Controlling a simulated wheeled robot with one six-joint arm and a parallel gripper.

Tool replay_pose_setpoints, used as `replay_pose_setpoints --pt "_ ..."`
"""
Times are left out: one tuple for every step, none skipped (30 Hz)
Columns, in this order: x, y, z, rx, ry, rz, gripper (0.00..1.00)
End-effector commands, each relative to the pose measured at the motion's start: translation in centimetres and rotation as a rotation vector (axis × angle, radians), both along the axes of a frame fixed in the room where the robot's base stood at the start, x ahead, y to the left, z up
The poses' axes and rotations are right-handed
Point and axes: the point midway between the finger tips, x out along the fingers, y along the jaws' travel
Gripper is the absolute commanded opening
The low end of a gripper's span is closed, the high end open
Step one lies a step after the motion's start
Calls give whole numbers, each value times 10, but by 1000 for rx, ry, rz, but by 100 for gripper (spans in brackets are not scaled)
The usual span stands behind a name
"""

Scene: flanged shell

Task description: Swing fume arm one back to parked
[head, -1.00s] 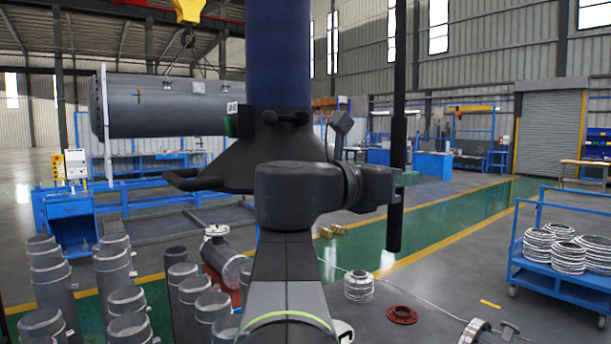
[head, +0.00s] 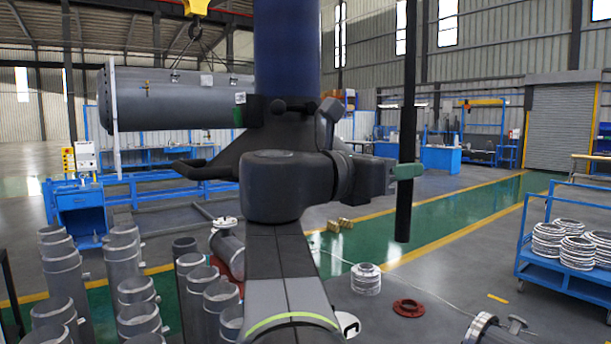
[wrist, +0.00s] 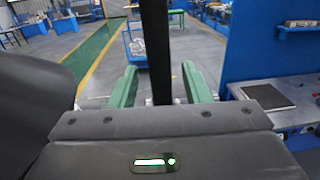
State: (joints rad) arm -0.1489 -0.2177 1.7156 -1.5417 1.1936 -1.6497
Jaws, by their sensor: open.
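The fume arm shows in the head view as a thick dark-blue hose (head: 286,50) hanging from above, with a flared dark hood (head: 228,150) below it. My gripper (head: 406,172) is at the bar's lower part. In the wrist view the bar (wrist: 157,50) stands between the spread green fingers of my gripper (wrist: 158,84), with gaps on both sides. My arm hides part of the hood.
Several grey pipe pieces (head: 135,290) stand at lower left. A large grey shell (head: 175,100) hangs from a yellow hoist at left. A blue cart (head: 548,268) with ring stacks is at right. A red flange (head: 408,308) lies on the floor.

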Motion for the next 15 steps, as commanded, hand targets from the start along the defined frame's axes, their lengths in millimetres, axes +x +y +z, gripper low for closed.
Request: replay_pose_setpoints --pt "-2 7 -1 0 -1 5 43" --pt "-4 9 -1 0 -1 6 43" --pt "-6 13 -1 0 -1 6 43" --pt "-8 16 -1 0 -2 5 43" --pt "-10 19 -1 1 -2 5 43" --pt "-12 23 -1 1 -2 5 43" --pt "-14 26 -1 1 -1 6 43" --pt "-15 28 -1 1 -1 5 43" --pt "-17 32 -1 1 -1 6 43" --pt "-19 35 -1 1 -1 5 43" --pt "-20 38 -1 1 -1 6 43" --pt "-23 41 -1 1 -1 5 43" --pt "-24 44 -1 1 -1 6 43" --pt "-26 47 -1 1 0 5 43" --pt "-28 50 -1 1 0 5 43"
